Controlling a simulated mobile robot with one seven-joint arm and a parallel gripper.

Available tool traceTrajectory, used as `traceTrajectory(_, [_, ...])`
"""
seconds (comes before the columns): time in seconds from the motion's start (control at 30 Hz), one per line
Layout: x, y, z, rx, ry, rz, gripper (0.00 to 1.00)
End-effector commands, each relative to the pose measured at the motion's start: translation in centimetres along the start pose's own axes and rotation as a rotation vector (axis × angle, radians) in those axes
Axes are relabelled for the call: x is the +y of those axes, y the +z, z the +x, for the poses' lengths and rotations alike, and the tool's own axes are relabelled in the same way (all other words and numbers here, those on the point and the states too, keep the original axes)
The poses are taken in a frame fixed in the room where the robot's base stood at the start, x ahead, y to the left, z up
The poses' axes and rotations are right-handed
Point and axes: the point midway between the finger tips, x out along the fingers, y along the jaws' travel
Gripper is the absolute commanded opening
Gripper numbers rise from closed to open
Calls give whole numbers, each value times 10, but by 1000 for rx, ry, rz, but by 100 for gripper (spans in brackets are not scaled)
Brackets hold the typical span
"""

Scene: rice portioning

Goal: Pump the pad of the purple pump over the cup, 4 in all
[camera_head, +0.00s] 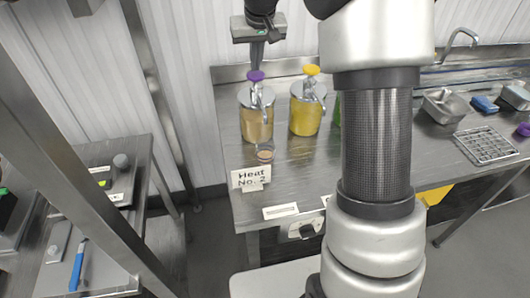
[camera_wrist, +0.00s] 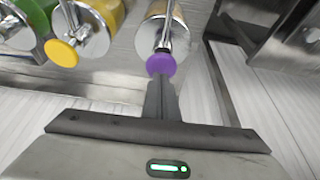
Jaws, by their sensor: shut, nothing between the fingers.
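The purple pump (camera_head: 256,115) is a jar of tan contents with a metal lid and a purple pad (camera_head: 256,76), at the left end of the steel counter. The purple pad also shows in the wrist view (camera_wrist: 160,64). The cup (camera_head: 265,153) is small and clear, with some tan content, and stands in front of the purple pump. My gripper (camera_head: 257,66) is shut and empty, pointing down with its fingertips just above or touching the purple pad; I cannot tell which. In the wrist view my fingers (camera_wrist: 160,84) meet the pad's edge.
A yellow pump (camera_head: 306,112) stands close right of the purple one. A green jar is mostly hidden behind my arm. A drain rack (camera_head: 486,145) and metal pans lie at the right.

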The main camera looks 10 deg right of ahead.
Motion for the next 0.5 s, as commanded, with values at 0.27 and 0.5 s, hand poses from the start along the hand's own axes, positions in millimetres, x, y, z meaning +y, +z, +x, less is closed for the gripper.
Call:
traceTrajectory(0.27, [0,4,8,0,0,0,0])
traceTrajectory(0.5, [0,7,16,0,0,0,0])
